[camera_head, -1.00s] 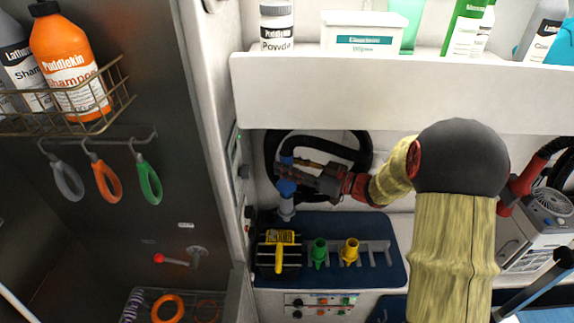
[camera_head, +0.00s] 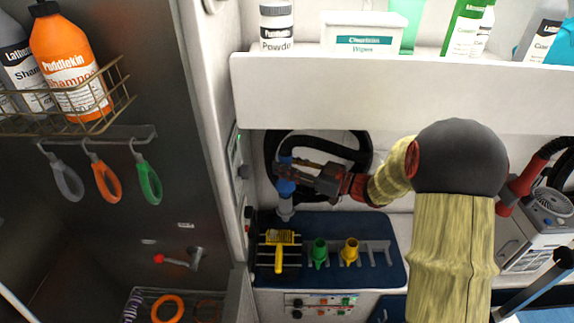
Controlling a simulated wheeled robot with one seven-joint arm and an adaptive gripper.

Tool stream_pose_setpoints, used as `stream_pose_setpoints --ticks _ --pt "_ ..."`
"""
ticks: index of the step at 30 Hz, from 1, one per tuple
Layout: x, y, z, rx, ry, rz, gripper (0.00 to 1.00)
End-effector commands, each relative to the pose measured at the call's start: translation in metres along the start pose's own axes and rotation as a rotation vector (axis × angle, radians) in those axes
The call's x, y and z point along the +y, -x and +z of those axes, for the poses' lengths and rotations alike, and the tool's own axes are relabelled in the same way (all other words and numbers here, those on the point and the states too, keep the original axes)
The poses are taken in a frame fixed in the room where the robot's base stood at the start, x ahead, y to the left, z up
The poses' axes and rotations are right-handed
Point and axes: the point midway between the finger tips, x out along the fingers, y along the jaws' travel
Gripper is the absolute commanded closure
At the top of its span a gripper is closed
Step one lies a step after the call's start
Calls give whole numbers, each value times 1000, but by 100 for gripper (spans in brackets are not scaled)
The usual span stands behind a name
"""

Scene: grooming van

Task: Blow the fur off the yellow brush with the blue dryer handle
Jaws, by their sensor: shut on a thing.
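The blue dryer handle (camera_head: 286,187) is upright in the head view, with its pale nozzle pointing down. My gripper (camera_head: 290,173) is shut on it from the right and hides its middle. The yellow brush (camera_head: 280,238) lies below the nozzle on a dark slatted rack, its handle toward the front. The nozzle is above and behind the brush, apart from it. The brush head looks yellow-brown; the picture is too small to tell whether fur is on it.
A dark blue mat (camera_head: 330,222) carries the rack, a green nozzle (camera_head: 319,252) and a yellow nozzle (camera_head: 350,251) in a grey holder. A black hose (camera_head: 350,140) loops behind my gripper. A white shelf (camera_head: 400,95) overhangs above. A metal wall stands left.

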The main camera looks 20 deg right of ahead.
Motion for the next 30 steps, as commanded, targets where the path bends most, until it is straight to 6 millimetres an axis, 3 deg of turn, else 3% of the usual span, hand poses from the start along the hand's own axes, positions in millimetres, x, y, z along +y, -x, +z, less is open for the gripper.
stream_pose_setpoints --ticks 15,30 --pt "-16 -37 -2 2 2 -1 100" --pt "-18 -43 -2 1 2 0 100"
